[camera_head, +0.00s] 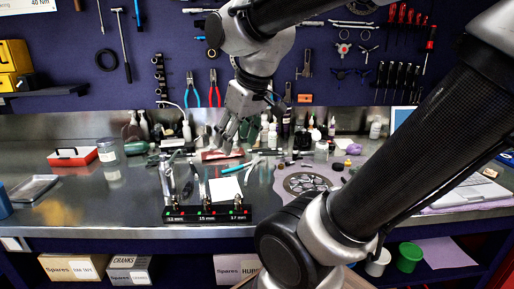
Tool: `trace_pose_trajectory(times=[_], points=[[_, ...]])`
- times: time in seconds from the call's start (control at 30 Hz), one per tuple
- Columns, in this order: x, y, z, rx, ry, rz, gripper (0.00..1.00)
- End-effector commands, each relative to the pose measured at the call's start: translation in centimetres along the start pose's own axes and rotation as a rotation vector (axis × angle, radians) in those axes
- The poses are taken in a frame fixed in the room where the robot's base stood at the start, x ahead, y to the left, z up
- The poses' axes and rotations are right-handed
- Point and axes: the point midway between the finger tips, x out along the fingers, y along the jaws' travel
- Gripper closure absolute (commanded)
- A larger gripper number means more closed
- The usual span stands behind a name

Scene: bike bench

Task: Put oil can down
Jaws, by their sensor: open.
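My gripper (226,143) is open and points down over the back middle of the steel bench (100,205). No oil can shows between its fingers. I cannot pick out the oil can for certain. A small dark can-like shape (132,131) stands at the back left of the bench, well left of my gripper, but it is too small to name surely. Just below my gripper lies a red and grey item (222,154); I cannot tell if the fingers touch it.
A black rack (208,214) marked 13, 15 and 17 mm stands at the front with upright metal tools. Several bottles (272,135) line the back. A chainring (306,183) lies on a mat to the right. The bench's left front is mostly clear beside a tray (33,187).

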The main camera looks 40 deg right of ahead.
Motion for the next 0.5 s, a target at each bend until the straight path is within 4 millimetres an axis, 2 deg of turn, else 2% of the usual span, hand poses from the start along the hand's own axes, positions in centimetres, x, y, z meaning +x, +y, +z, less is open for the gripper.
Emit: trace_pose_trajectory(times=[0.03,0.1,0.2,0.3,0.5], points=[[-0.4,0.5,1.8,0.033,0.004,0.015,0.4],[-0.6,1.0,3.7,0.072,0.002,0.03,0.4],[-0.7,1.4,5.3,0.105,0.0,0.044,0.4],[-0.7,1.5,6.0,0.119,-0.002,0.049,0.4],[-0.7,1.5,6.0,0.119,-0.002,0.049,0.4]])
